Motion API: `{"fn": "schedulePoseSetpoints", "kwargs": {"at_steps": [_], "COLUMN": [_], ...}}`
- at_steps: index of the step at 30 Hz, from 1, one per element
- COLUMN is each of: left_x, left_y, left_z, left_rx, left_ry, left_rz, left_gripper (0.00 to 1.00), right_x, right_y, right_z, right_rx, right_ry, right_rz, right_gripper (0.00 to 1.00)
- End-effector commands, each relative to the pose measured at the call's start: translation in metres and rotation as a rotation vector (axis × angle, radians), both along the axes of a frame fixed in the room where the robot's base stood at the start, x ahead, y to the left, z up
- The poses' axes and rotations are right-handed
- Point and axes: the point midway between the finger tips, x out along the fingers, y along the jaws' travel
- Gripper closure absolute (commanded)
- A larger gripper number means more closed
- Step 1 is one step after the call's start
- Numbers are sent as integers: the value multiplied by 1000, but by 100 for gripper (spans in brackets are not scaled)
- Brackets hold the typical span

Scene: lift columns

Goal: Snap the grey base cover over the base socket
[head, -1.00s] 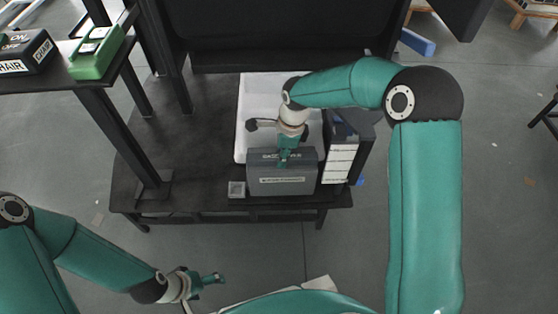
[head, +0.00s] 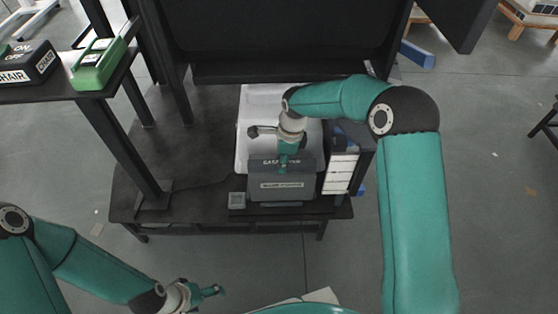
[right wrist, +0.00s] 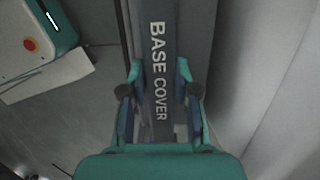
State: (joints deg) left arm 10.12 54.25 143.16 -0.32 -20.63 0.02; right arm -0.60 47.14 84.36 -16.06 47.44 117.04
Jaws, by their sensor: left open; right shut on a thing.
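The grey base cover (head: 282,195) is a box-like piece with lettering on its top edge and a pale label on its front. It stands upright at the front of the table, before the white bin. My right gripper (head: 284,167) comes down on its top edge. In the right wrist view the fingers of my right gripper (right wrist: 158,90) are shut on the base cover (right wrist: 160,60), one on each side of its "BASE COVER" lettering. My left gripper (head: 205,297) is open and empty, low in the head view, away from the table. I cannot make out the base socket.
The white bin (head: 254,105) lies behind the cover. A dark rack with white labels (head: 341,172) stands close on its right, and a small grey box (head: 237,199) on its left. The dark table (head: 190,190) is clear further left. A shelf with a green device (head: 98,66) is upper left.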

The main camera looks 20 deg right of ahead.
Motion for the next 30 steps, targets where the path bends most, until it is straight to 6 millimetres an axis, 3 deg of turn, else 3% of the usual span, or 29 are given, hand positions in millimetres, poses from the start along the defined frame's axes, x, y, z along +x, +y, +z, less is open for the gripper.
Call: {"fn": "schedulePoseSetpoints", "kwargs": {"at_steps": [30], "left_x": [0], "left_y": [0], "left_z": [-3], "left_rx": [0], "left_ry": [0], "left_rz": [0], "left_gripper": [19], "right_x": [-1], "right_y": [3], "right_z": [-4], "right_rx": [0], "right_ry": [-1], "right_rz": [1], "right_gripper": [100]}}
